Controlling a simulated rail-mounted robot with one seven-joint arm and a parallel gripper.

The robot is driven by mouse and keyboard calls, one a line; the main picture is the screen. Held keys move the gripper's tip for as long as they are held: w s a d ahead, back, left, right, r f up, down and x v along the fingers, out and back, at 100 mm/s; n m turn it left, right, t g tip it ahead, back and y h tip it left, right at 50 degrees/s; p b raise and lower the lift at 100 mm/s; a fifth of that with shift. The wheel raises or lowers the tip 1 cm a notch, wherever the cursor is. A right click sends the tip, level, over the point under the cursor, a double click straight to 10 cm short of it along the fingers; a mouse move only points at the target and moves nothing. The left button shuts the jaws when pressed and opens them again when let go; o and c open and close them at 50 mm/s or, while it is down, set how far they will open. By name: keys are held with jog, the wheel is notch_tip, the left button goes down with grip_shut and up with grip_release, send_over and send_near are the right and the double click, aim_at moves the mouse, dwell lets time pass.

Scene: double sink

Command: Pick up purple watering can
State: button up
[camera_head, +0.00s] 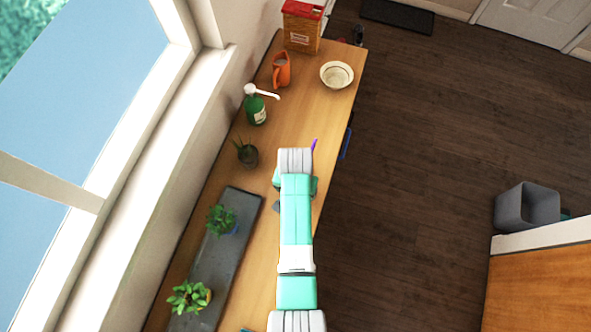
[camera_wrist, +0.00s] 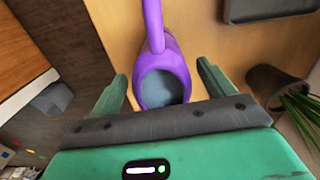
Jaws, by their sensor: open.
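The purple watering can (camera_wrist: 181,60) is in the middle of the wrist view, with its round opening facing me and its handle rising toward the top of the picture. My gripper (camera_wrist: 163,85) is open, with one green finger on each side of the can. I cannot tell whether either finger touches it. In the head view, only a small purple tip (camera_head: 314,144) of the can shows beside my arm; my arm hides the rest.
A dark potted plant (camera_head: 246,154) stands near the gripper, also seen in the wrist view (camera_wrist: 277,88). A green soap bottle (camera_head: 256,110), orange pitcher (camera_head: 281,71), cream bowl (camera_head: 337,74) and red box (camera_head: 301,27) stand farther along the counter. A grey tray (camera_head: 243,207) bears two plants.

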jog(key=shift+w+f, duration=0.2)
jog(key=shift+f, duration=0.35)
jog(key=shift+c, duration=0.4)
jog(key=c, duration=1.3)
jog(key=shift+r, duration=0.15)
jog(key=shift+r, duration=0.3)
jog(key=r, duration=0.3)
jog(key=shift+s, duration=0.2)
jog(key=s+a+r, duration=0.1)
jog(key=s+a, duration=0.1)
jog(key=s, duration=1.3)
jog(key=shift+s+a+p, duration=0.2)
jog(key=shift+a+p, duration=0.05)
jog(key=shift+p, duration=0.2)
